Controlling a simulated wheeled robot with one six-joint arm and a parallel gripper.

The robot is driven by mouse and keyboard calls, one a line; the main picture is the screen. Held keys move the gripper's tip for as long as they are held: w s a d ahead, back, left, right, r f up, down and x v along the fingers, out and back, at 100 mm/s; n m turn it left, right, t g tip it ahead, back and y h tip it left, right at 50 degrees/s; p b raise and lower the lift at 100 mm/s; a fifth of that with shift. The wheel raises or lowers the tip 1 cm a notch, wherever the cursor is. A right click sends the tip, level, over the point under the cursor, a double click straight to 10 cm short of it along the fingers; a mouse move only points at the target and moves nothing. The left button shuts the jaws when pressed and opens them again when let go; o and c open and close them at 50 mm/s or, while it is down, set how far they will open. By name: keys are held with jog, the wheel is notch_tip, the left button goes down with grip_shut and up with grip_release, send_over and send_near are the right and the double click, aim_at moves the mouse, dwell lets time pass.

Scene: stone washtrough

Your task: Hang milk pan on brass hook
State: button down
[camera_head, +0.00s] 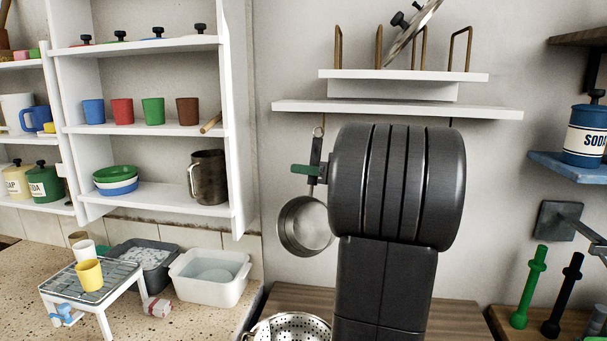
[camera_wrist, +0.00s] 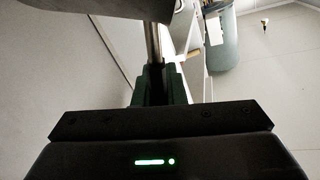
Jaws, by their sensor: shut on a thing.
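The milk pan (camera_head: 304,226), a small steel pan with a dark handle, hangs bowl down below the white wall shelf in the head view. My gripper (camera_head: 308,170), with green fingers, is shut on its handle. The ring at the handle's top is just under the shelf, by a thin brass hook (camera_head: 323,119). I cannot tell whether the ring is on the hook or only in front of it. In the wrist view, the handle (camera_wrist: 153,45) rises from between the green fingers (camera_wrist: 156,88), and part of the pan (camera_wrist: 120,7) shows at the top edge.
My dark arm hides part of the wall and shelf. The white shelf (camera_head: 400,108) carries a rack with brass loops and a leaning lid. A colander (camera_head: 290,327) lies below the pan. A white shelf unit (camera_head: 240,120) stands left; a blue soda canister (camera_head: 586,133) is right.

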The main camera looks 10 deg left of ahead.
jog(key=w+f+b, duration=0.1)
jog(key=w+b, duration=0.1)
jog(key=w, duration=0.5)
jog(key=shift+f, duration=0.3)
dwell(0.4)
dwell(0.7)
